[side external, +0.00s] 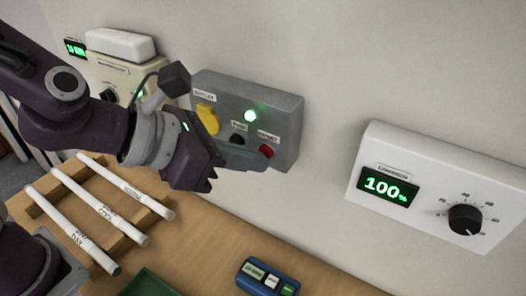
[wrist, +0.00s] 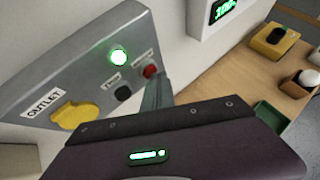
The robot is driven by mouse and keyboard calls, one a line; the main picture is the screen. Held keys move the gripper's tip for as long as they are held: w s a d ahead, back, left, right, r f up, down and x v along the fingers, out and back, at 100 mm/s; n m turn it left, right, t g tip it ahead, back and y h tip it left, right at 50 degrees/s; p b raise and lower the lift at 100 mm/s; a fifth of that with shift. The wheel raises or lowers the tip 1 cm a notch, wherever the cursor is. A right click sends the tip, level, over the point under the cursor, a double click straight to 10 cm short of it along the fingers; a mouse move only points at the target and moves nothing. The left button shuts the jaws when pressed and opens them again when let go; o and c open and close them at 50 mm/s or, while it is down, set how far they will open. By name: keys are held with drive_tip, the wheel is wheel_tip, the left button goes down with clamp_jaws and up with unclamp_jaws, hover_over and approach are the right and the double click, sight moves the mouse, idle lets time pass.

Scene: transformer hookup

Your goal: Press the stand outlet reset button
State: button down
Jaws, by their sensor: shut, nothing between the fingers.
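The grey outlet box (side external: 285,112) is fixed to the wall, with a yellow outlet cover (side external: 207,118), a lit green lamp (side external: 250,115), a black button (side external: 238,139) and a red button (side external: 266,151). In the wrist view the box (wrist: 75,72) shows the yellow cover (wrist: 75,114), green lamp (wrist: 118,55), black button (wrist: 123,92) and red button (wrist: 150,71). The labels by the buttons are too small to read surely. My gripper (side external: 262,163) is shut and empty, its fingertips at the red button's lower edge; I cannot tell whether they touch it.
A white panel (side external: 440,160) with a "100%" display and black knob is on the wall to the right. A cream unit (side external: 130,80) is at left. On the wooden table are a rack of white rods (side external: 100,215), a green tray (side external: 148,284) and a blue device (side external: 268,278).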

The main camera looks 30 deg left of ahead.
drive_tip(key=shift+s, duration=0.8)
drive_tip(key=s, duration=0.5)
idle(0.8)
